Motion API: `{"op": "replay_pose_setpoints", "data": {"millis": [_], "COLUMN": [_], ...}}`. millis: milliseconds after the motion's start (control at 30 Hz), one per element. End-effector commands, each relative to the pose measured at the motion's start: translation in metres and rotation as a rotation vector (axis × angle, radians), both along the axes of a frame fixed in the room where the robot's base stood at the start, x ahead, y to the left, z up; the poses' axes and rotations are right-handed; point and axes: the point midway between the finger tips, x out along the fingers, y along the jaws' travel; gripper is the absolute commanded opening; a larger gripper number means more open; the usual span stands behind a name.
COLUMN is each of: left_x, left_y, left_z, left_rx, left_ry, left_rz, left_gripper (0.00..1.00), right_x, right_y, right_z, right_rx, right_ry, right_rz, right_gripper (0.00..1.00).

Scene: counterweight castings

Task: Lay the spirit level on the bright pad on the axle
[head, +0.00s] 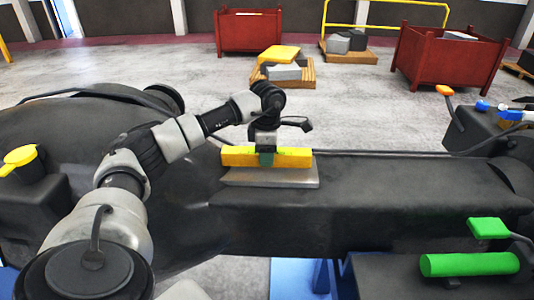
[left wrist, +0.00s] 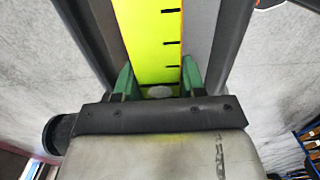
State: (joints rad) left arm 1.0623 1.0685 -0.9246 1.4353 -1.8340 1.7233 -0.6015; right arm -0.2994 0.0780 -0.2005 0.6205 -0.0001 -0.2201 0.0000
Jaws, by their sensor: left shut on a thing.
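The yellow spirit level (head: 295,158) lies lengthwise along a light grey pad (head: 270,178) on top of the dark axle (head: 420,190). My left gripper (head: 266,158) comes down from above and is shut on the level near its middle. In the left wrist view, the level (left wrist: 148,40) runs between the green fingertips of my left gripper (left wrist: 157,85), with dark tick marks along one edge. The level appears to be on or just above the pad; I cannot tell whether they touch. My right gripper is not in view.
A green cylinder (head: 470,264) lies on a dark block at the lower right. A black box with a yellow lid (head: 20,157) is at the left. Red bins (head: 249,32) and (head: 447,60) and loaded pallets stand behind on the floor. The axle's top is clear right of the pad.

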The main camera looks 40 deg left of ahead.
Motion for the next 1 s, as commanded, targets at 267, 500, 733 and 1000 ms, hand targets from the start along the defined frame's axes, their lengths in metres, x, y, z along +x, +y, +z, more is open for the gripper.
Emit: {"op": "replay_pose_setpoints", "data": {"millis": [267,500,733,1000], "left_x": [0.0,0.0,0.0,0.001], "left_y": [0.0,0.0,0.0,0.0], "left_z": [-0.004,-0.004,-0.005,0.026], "left_rx": [0.0,0.0,0.0,0.0], "left_ry": [-0.001,-0.001,0.001,-0.006], "left_rz": [0.0,0.0,0.0,0.0], "left_gripper": [0.05,0.7,0.7,0.7], "right_x": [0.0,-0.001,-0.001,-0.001], "right_y": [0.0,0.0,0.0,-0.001], "right_z": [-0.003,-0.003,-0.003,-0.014], "right_rx": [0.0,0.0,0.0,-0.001], "right_ry": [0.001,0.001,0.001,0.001], "right_rz": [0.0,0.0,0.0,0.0], "right_gripper": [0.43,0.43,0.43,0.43]}}
